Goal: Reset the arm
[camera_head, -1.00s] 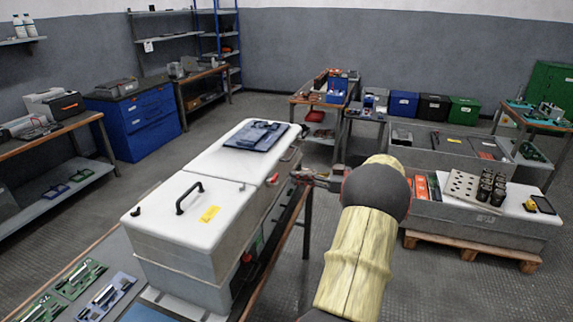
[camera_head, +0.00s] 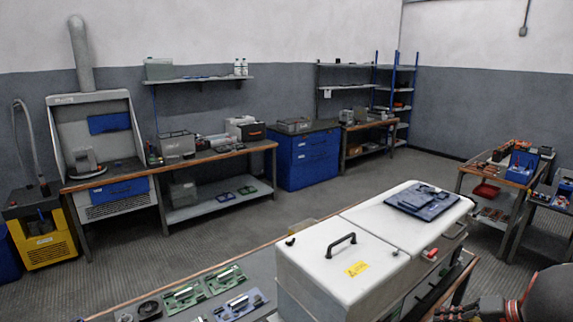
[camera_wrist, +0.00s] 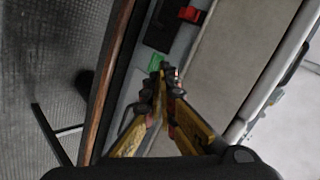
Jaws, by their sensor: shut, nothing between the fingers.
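My gripper (camera_wrist: 165,76) is shut and empty in the wrist view, its yellow fingers meeting at dark tips. It points along the side of the white-topped cabinet, above a strip with a green part (camera_wrist: 155,62) and a red part (camera_wrist: 189,14). In the head view the white-topped cabinet (camera_head: 340,262) stands at the lower right. My arm shows only partly at the bottom right corner, beside the cabinet's right side; the fingertips are not clear there. I cannot tell whether the gripper touches the cabinet.
A dark blue tray (camera_head: 423,201) lies on the cabinet's far lid. A wooden table edge (camera_wrist: 110,75) runs close to the gripper's left in the wrist view. Green boards (camera_head: 185,294) lie on the bench left of the cabinet. Open floor (camera_head: 330,195) lies behind.

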